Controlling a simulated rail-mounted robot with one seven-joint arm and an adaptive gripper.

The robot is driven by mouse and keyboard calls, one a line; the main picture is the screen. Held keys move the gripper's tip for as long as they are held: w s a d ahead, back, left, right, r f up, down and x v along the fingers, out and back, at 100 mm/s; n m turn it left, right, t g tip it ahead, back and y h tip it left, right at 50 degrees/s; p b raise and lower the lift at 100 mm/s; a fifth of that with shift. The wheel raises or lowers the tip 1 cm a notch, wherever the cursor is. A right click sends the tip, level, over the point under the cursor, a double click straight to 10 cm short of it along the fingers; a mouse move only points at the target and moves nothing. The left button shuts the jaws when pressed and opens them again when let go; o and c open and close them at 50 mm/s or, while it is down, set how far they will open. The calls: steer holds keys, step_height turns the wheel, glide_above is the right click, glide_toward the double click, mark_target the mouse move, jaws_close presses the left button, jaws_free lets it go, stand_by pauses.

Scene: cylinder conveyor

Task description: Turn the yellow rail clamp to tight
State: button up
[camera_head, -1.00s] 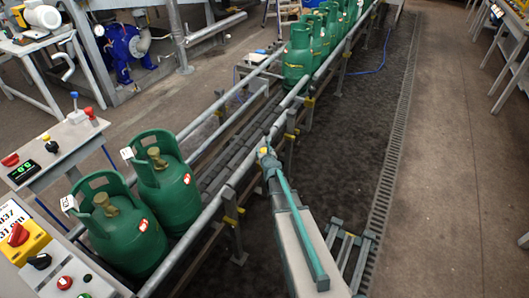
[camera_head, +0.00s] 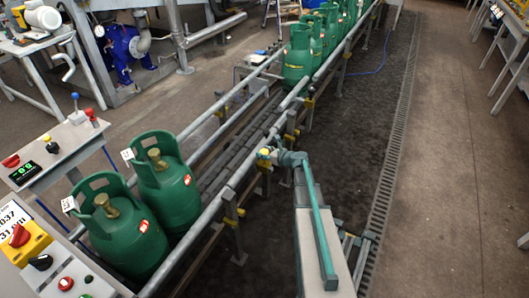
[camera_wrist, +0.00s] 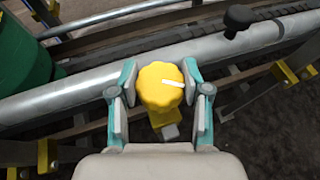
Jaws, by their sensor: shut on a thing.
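The yellow rail clamp (camera_wrist: 161,87) is a round, lobed knob with a white pointer line, which points right and slightly down in the wrist view. It sits at the near side of the grey tube rail (camera_wrist: 75,97), with a yellow bracket below it. My gripper (camera_wrist: 160,78) is shut on the knob, one teal-and-grey finger on its left and one on its right. In the head view my gripper (camera_head: 268,156) is at the near rail, right of the middle, and the clamp is small and partly hidden there.
Green gas cylinders (camera_head: 167,180) stand on the roller conveyor (camera_head: 235,142) at left, with several more at the far end. A black knob (camera_wrist: 238,19) rises above the rail, right of my gripper. A control panel (camera_head: 55,155) is at far left.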

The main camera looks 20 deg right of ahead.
steer(key=n+y, duration=0.1)
steer(key=n+g+y+p, duration=0.1)
steer(key=n+g+y, duration=0.1)
steer(key=shift+w+d+n+y, duration=0.2)
steer(key=shift+w+n+y, duration=0.05)
steer(key=shift+n+y, duration=0.15)
steer(key=n+g+y+p, duration=0.2)
steer(key=n+g+y, duration=0.1)
steer(key=shift+n, duration=0.3)
steer(key=n+g+y+p, duration=0.1)
steer(key=n+g, duration=0.2)
steer(key=shift+a+g+y+p, duration=0.1)
steer(key=shift+g+y+p, duration=0.2)
steer(key=shift+p, duration=0.1)
steer(key=shift+s+n+g+y+p, duration=0.15)
steer(key=shift+n+g+y+p, duration=0.2)
steer(key=shift+n+g, duration=0.8)
steer(key=shift+a, duration=0.1)
steer(key=o, duration=1.2)
steer(key=shift+c, duration=0.2)
